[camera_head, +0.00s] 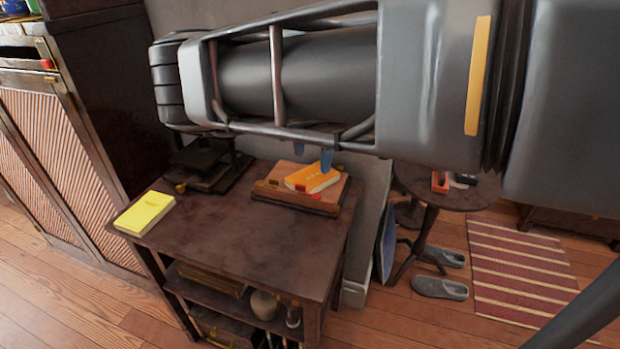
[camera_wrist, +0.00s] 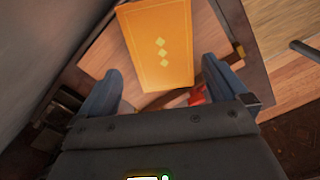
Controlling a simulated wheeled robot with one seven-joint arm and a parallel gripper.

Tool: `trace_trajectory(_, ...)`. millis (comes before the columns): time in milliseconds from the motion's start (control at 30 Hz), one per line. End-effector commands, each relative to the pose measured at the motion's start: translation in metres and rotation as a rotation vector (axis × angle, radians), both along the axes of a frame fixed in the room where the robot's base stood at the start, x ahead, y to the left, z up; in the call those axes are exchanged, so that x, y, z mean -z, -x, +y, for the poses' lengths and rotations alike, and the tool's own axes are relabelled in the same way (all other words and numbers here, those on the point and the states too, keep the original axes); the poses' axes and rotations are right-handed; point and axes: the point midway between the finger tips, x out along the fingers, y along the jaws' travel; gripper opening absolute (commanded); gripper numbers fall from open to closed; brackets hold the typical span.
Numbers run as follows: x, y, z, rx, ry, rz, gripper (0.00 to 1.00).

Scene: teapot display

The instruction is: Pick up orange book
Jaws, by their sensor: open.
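The orange book (camera_head: 312,177) lies on a small wooden stand (camera_head: 268,190) on top of the dark wooden table (camera_head: 250,243). In the wrist view the orange book (camera_wrist: 158,45) shows its cover with several small yellow diamonds, and it lies ahead of and between the fingers. My gripper (camera_wrist: 160,85) is open, with its two blue-grey fingers apart and nothing between their tips that I can see gripped. In the head view the blue fingertips of my gripper (camera_head: 312,156) show just above the book, below my arm. Most of the gripper is hidden there.
A yellow book (camera_head: 144,213) lies at the table's left edge. A dark object (camera_head: 207,168) stands at the back left. A red item (camera_wrist: 198,94) sits near the right finger. A round side table (camera_head: 455,196) stands to the right. The table's front middle is clear.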

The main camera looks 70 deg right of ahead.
Motion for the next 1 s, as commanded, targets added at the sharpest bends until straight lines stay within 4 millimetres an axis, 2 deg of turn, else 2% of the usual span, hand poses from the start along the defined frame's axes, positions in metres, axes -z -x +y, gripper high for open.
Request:
trace_trajectory(167,0.012,0.001,0.000,-0.001,0.000,0.002,1.00)
trace_trajectory(467,0.053,0.002,0.001,-0.001,0.000,0.001,1.00)
trace_trajectory(700,0.057,0.002,0.001,0.000,0.001,0.000,1.00)
trace_trajectory(767,0.057,0.002,0.001,0.000,0.001,0.000,0.96)
trace_trajectory(1000,0.056,0.002,0.001,0.000,0.001,0.000,0.73)
